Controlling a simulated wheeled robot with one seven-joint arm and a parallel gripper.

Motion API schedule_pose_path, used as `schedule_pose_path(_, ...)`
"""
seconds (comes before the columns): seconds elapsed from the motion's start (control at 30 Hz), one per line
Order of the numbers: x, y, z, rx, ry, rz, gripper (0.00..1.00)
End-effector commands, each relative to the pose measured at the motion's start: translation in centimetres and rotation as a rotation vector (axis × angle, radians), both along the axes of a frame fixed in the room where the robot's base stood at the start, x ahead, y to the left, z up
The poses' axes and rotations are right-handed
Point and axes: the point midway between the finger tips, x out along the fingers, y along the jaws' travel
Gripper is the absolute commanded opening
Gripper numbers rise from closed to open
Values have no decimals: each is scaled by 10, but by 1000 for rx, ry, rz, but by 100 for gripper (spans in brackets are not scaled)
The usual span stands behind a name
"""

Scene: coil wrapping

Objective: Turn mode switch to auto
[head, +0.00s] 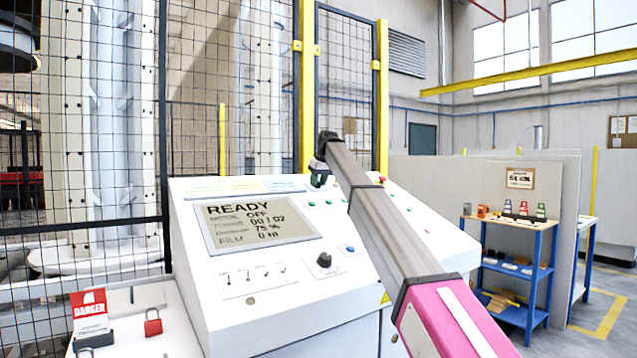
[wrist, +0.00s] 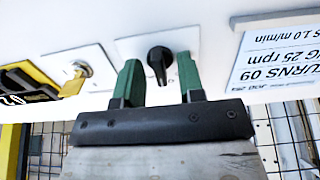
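A black rotary knob (wrist: 158,64) on a pale square plate shows in the wrist view. I take it for the mode switch; its plate lettering is not readable. My gripper (wrist: 160,78) has its two green fingers apart, one on each side of the knob, with gaps visible. In the head view my gripper (head: 319,180) is at the top back edge of the white console (head: 240,300), and the knob is hidden there. The console screen (head: 258,228) reads READY, with the mode line apparently OFF. Another black knob (head: 324,260) sits on the console's sloped front.
In the wrist view, a key switch (wrist: 78,78) with a yellow tag is left of the knob, and a printed card (wrist: 275,50) is right. In the head view, a mesh fence (head: 345,70) stands behind the console. A blue shelf (head: 515,270) is at right.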

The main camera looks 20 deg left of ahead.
Motion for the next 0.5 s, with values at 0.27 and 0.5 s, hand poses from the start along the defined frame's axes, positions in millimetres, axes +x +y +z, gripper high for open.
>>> schedule_pose_path(0.27, 0, 0, 0, 0, 0, 0, 16)
schedule_pose_path(0.5, 0, 0, 0, 0, 0, -1, 0)
